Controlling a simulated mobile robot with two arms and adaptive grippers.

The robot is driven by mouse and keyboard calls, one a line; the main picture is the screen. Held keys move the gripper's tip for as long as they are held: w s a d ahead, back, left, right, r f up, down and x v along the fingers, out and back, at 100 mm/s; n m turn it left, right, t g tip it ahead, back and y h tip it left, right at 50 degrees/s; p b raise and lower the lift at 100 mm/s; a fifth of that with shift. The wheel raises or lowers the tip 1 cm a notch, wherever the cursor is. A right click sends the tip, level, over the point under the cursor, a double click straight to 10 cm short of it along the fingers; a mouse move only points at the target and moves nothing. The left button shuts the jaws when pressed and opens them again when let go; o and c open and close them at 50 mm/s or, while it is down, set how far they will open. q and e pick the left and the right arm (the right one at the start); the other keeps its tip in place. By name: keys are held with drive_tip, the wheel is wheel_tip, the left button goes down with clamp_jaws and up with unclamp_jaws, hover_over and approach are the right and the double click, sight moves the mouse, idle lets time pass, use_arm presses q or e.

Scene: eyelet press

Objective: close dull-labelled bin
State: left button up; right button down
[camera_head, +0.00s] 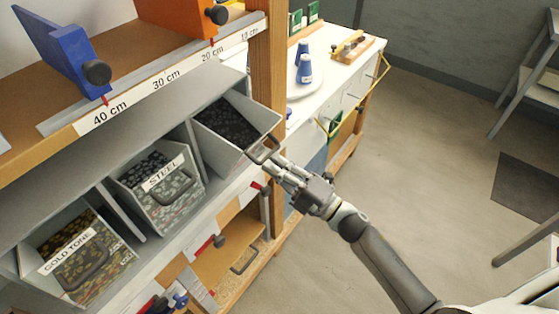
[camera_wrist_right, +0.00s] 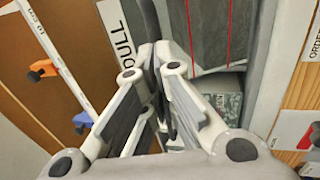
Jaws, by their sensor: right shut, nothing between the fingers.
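The dull-labelled bin (camera_head: 243,158) is the rightmost in the row and stands pulled out of its slot, with dark eyelets inside. Its label (camera_wrist_right: 118,35) shows in the right wrist view, partly covered at its first letter. A dark handle (camera_head: 263,150) is on the bin's front. My right gripper (camera_head: 279,162) is shut and empty at the handle, fingertips close to it; I cannot tell whether they touch. In the wrist view the fingers (camera_wrist_right: 158,62) meet in front of the bin. My left gripper is not in view.
The steel bin (camera_head: 160,190) and gold tone bin (camera_head: 82,262) sit to the left in the same shelf. A wooden post (camera_head: 267,60) stands right behind the pulled-out bin. A white-topped bench (camera_head: 330,75) with blue cones lies beyond.

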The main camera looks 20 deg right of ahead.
sight(258, 142)
drive_tip(key=r+p, duration=0.1)
drive_tip(key=w+a+r+g+h+p, duration=0.1)
drive_tip(key=p, duration=0.1)
drive_tip(key=shift+w+r, duration=0.1)
drive_tip(key=shift+r, duration=0.15)
drive_tip(key=shift+w+a+r+p, duration=0.1)
drive_tip(key=shift+w+r+p, duration=0.1)
drive_tip(key=shift+p, duration=0.25)
drive_tip(key=shift+w+a+r+p, duration=0.45)
drive_tip(key=shift+w+a+r, duration=0.15)
drive_tip(key=shift+w, duration=0.1)
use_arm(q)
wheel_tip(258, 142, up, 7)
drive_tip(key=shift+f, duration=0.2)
use_arm(e)
drive_tip(key=shift+w+a+r, duration=0.65)
drive_tip(key=shift+w+a, duration=0.05)
drive_tip(key=shift+w, duration=0.25)
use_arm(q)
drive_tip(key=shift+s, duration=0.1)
